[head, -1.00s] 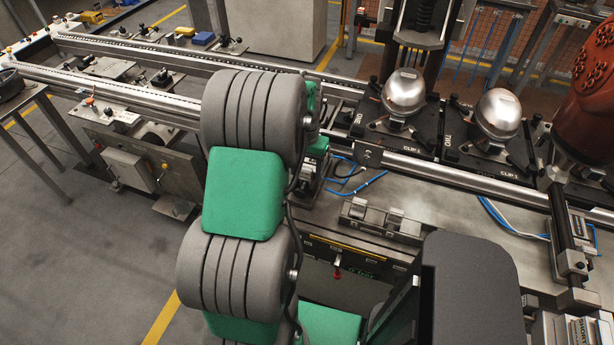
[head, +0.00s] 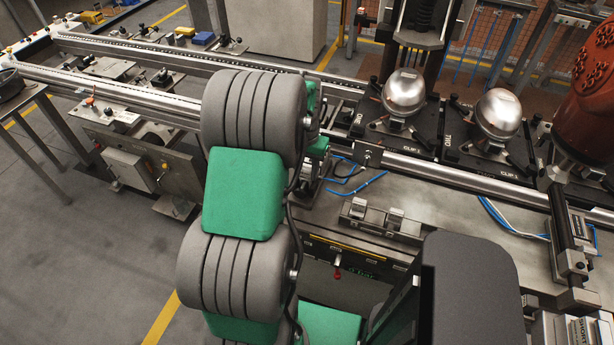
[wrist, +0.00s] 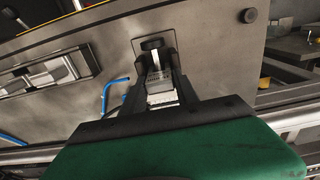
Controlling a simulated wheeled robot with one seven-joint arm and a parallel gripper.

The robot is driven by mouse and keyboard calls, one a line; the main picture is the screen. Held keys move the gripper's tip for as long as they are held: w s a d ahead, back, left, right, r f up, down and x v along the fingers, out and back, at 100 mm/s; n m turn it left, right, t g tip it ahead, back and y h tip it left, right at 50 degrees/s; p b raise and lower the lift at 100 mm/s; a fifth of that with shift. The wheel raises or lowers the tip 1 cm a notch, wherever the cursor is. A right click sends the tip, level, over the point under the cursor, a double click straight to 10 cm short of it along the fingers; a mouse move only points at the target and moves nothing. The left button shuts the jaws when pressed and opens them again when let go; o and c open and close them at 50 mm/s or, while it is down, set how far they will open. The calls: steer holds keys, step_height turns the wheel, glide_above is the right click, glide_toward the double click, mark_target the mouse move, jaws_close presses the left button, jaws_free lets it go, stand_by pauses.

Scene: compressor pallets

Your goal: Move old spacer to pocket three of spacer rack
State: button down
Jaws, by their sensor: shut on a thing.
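In the wrist view my gripper (wrist: 160,96) is shut on a small pale block (wrist: 160,88), which seems to be the old spacer. The block lies between the two black fingers, close to a small metal plate with a dark round knob (wrist: 152,44). I cannot tell whether the block touches the plate. A metal holder with silver blocks (wrist: 48,76), which may be the spacer rack, lies to the left in the wrist view. It seems to be the holder on the bench in the head view (head: 380,219). My gripper is hidden behind my arm in the head view.
Two silver domes (head: 404,92) (head: 498,115) stand on black fixtures behind a metal rail (head: 450,172). Blue hoses (head: 368,184) lie on the bench. A large red machine part (head: 588,100) is at the right. Labelled blocks (head: 590,328) sit at the lower right.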

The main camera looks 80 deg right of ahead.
steer(key=shift+r, duration=0.1)
steer(key=shift+r+p, duration=1.95)
steer(key=shift+r, duration=1)
steer(key=shift+r+p, duration=0.7)
steer(key=shift+r, duration=0.4)
